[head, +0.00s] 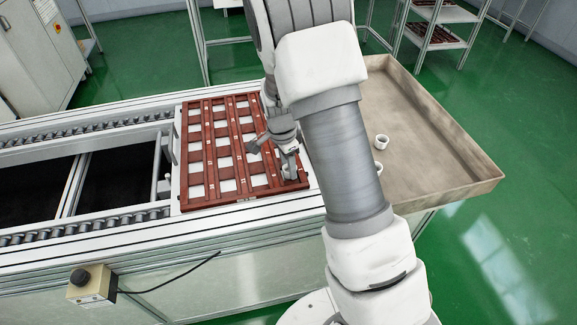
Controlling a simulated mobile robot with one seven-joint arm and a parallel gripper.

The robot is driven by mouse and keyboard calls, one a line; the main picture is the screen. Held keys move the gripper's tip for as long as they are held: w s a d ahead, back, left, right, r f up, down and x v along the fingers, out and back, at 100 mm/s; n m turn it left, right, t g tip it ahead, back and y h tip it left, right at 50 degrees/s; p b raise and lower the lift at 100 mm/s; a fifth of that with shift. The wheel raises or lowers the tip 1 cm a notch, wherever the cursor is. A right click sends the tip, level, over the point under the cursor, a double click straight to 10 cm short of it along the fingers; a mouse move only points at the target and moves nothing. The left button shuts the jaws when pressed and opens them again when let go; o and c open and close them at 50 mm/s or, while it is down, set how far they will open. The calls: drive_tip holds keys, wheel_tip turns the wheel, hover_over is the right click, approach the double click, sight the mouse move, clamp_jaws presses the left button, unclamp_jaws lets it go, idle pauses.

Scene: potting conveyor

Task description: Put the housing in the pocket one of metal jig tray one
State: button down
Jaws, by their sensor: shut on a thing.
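The jig tray (208,155) is a reddish-brown frame with rows of square pockets, lying flat at the right end of the conveyor. The pockets that I can see show pale, empty bottoms. My gripper (288,172) points down over the tray's near right corner. It is shut on a housing, which is mostly hidden by the fingers and the arm. I cannot tell whether the held housing touches the tray or which pocket it is over.
A wide grey-beige bin (440,165) stands right of the conveyor. Small white cup-like housings (381,141) lie in it, one partly behind my arm. Roller tracks (90,130) run left of the tray. A control box (92,285) sits on the conveyor's front.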

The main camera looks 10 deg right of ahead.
drive_tip(key=shift+c, duration=2.2)
unclamp_jaws()
drive_tip(key=shift+f, duration=0.15)
wheel_tip(320, 180, up, 12)
drive_tip(key=a+p, duration=0.1)
drive_tip(key=p, duration=0.1)
drive_tip(key=s+r+n+t+y, duration=0.25)
drive_tip(key=s+r+n, duration=0.45)
drive_tip(key=s+r, duration=0.6)
drive_tip(key=s+d+r+n+t+h, duration=0.1)
drive_tip(key=s+r+n+t, duration=0.1)
drive_tip(key=s+r+n, duration=0.3)
drive_tip(key=s+n, duration=0.3)
drive_tip(key=s, duration=0.3)
drive_tip(key=shift+s+t, duration=0.15)
drive_tip(key=shift+t, duration=0.2)
drive_tip(key=shift+d+r, duration=0.1)
drive_tip(key=shift+r, duration=0.1)
